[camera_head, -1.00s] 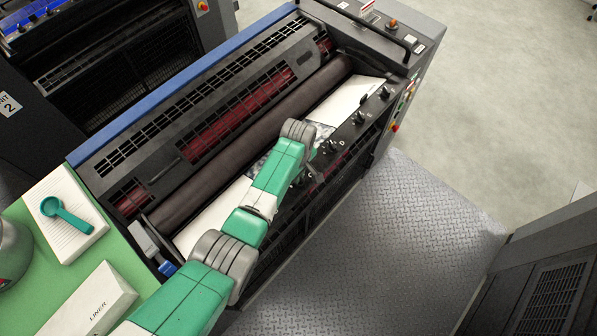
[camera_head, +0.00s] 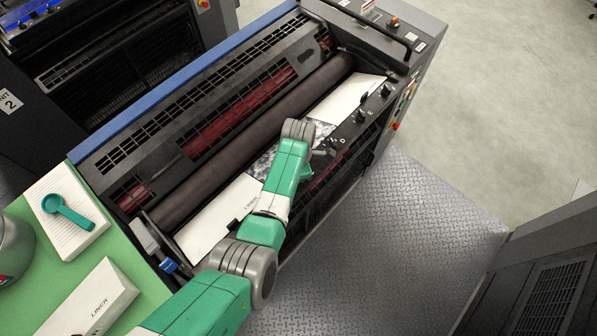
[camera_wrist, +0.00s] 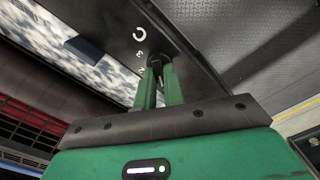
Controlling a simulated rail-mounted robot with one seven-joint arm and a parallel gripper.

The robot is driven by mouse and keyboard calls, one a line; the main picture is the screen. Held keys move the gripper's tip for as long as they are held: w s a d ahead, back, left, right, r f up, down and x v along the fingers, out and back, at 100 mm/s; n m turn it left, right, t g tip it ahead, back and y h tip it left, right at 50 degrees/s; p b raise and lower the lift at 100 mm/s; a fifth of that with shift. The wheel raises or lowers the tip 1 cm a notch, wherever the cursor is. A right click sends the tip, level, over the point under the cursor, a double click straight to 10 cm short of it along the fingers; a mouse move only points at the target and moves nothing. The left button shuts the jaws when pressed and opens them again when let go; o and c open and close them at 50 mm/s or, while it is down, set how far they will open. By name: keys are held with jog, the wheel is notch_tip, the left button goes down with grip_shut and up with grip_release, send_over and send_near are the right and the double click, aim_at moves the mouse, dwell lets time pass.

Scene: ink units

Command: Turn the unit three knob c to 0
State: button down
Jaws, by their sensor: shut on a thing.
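Knob c (camera_wrist: 156,56) is a small black knob on the dark panel strip. A white letter C (camera_wrist: 138,33) is printed beside it in the wrist view. My gripper (camera_wrist: 158,72) has its two green fingers closed around this knob, and the fingers and angle hide most of it. The pointer of the knob and its number cannot be read clearly. In the head view my arm covers knob c and the gripper tips.
More black knobs, including one by the letter D (camera_head: 335,143), run along the same dark rail. A white liner sheet (camera_head: 213,212) lies beside the dark roller (camera_head: 250,145). A green table (camera_head: 30,290) holds a LINER box (camera_head: 95,300). Metal plate floor (camera_head: 400,240) is clear at right.

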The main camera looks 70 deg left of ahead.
jog(key=shift+n, duration=1.8)
jog(key=shift+r, duration=0.1)
jog(key=c, duration=1.5)
grip_release()
notch_tip(320, 180, up, 8)
jog(key=shift+d+f, duration=0.1)
jog(key=shift+f, duration=0.05)
